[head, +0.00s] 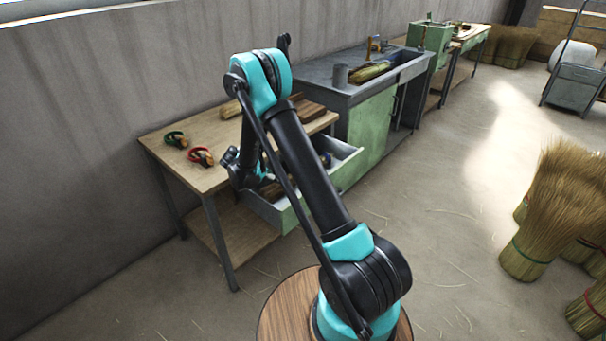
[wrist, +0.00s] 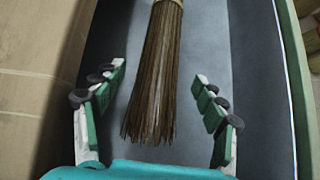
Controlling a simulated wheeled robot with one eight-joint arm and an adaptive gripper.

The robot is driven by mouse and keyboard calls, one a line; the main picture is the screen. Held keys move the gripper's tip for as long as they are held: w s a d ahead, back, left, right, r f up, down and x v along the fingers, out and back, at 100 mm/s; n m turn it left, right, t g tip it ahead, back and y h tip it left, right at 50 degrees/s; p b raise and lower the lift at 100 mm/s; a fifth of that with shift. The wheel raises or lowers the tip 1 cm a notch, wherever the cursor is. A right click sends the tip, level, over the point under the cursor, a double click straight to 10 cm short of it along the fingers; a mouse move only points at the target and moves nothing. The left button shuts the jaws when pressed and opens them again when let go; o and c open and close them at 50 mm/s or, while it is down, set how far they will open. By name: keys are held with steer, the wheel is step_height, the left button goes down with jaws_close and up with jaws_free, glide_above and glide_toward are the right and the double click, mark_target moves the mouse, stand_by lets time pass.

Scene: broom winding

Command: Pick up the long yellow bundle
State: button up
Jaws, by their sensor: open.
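A long bundle of straw-brown bristles (wrist: 158,60) lies in a grey-lined drawer (wrist: 258,80) in the wrist view. It has a pale tie near the top of the picture, and its loose ends fan out towards me. My gripper (wrist: 160,72) is open, one finger on each side of the bundle, with visible gaps and nothing held. In the head view, my arm reaches over the open green drawer (head: 284,215), hiding most of its inside and the gripper. Another yellowish bundle (head: 370,71) lies in the sink at the back.
The drawer's green wall (wrist: 296,75) runs close along the right of the wrist view. The wooden table (head: 165,148) holds red-handled (head: 200,156) and green-handled (head: 175,139) tools. Large straw bundles (head: 555,205) stand on the right. The floor between is mostly clear.

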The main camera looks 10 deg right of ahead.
steer(key=x, duration=0.9)
steer(key=shift+d+f, duration=0.15)
steer(key=shift+f, duration=0.15)
steer(key=c, duration=1.3)
steer(key=shift+o, duration=0.2)
steer(key=shift+r, duration=0.15)
